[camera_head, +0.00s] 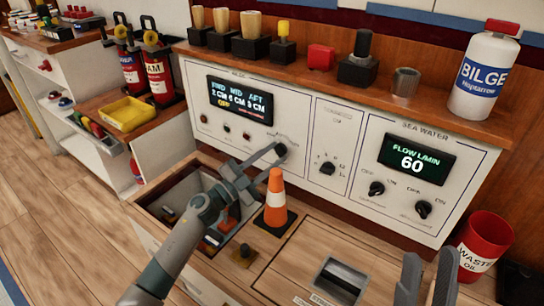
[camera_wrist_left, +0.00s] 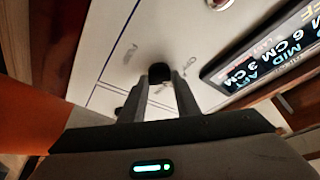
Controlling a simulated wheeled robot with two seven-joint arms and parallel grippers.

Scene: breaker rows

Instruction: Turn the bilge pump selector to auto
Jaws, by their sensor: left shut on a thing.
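The bilge panel has a display (camera_head: 240,101) reading FWD, MID and AFT with 2, 6 and 3 cm, and a yellow OFF below. The black selector knob (camera_head: 281,150) sits at the panel's lower right; it also shows in the left wrist view (camera_wrist_left: 160,72). My left gripper (camera_head: 276,153) reaches over the open bin and is shut on this knob, one finger on each side. The fingers partly hide the knob, so its pointer and the nearby label cannot be read clearly. My right gripper (camera_head: 428,279) is at the lower right, fingers apart and empty.
An orange cone (camera_head: 276,205) stands just below my left gripper. The sea water panel (camera_head: 411,180), with two knobs and a display reading 60, is to the right. A red waste oil bin (camera_head: 481,245) stands at far right. A white bilge bottle (camera_head: 484,75) is on the shelf.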

